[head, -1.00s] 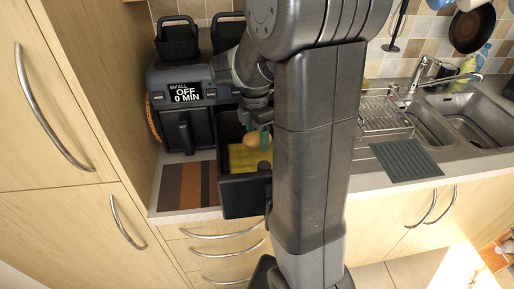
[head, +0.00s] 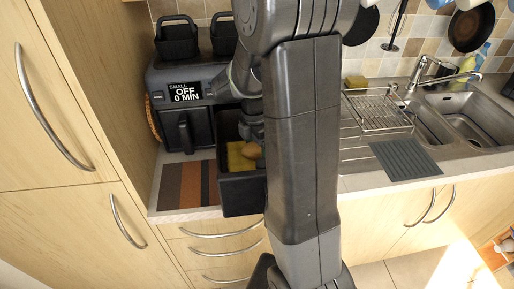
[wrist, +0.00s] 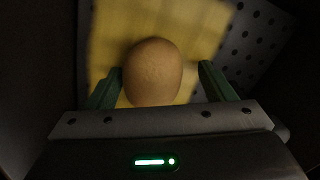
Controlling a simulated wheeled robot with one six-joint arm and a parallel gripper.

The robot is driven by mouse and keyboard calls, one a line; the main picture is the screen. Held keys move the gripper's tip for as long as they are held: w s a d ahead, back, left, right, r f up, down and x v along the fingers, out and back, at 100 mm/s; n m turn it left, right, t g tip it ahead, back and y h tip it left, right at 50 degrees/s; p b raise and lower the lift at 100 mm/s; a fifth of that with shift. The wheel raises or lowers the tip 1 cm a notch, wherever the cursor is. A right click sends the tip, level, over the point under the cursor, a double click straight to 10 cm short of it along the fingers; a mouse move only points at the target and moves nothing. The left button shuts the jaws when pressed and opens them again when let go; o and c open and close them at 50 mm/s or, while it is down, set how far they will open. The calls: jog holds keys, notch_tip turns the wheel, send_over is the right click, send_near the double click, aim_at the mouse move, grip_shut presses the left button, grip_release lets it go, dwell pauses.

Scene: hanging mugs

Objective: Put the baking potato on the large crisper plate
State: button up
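The baking potato (wrist: 153,72) is brown and rounded. In the wrist view it sits between my gripper's green fingers (wrist: 160,84), near the left one, with a gap to the right one. My gripper is open. The potato also shows in the head view (head: 251,151), low in the pulled-out black drawer (head: 241,195) below my gripper. The large crisper plate (wrist: 262,40) is grey with dark holes, on the drawer floor. A yellow sheet covers much of it, and the potato appears to be on that sheet; exact contact cannot be told.
The drawer walls stand close around my gripper. The air fryer (head: 186,95) reads "SMALL OFF 0 MIN", with its other drawer (head: 184,130) shut. A striped mat (head: 185,185) lies left of the open drawer. A dish rack (head: 378,110) and sinks are at the right.

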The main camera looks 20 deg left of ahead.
aim_at(257, 147)
notch_tip(257, 147, up, 12)
jog(key=shift+w+a+r, duration=0.15)
jog(key=shift+w+a, duration=0.15)
jog(key=shift+a, duration=0.15)
dwell(0.4)
jog(key=f, duration=0.8)
jog(key=d+f, duration=0.1)
jog(key=f, duration=0.2)
jog(key=shift+s+f, duration=0.25)
jog(key=shift+f, duration=0.15)
notch_tip(257, 147, up, 2)
jog(key=shift+r, duration=0.35)
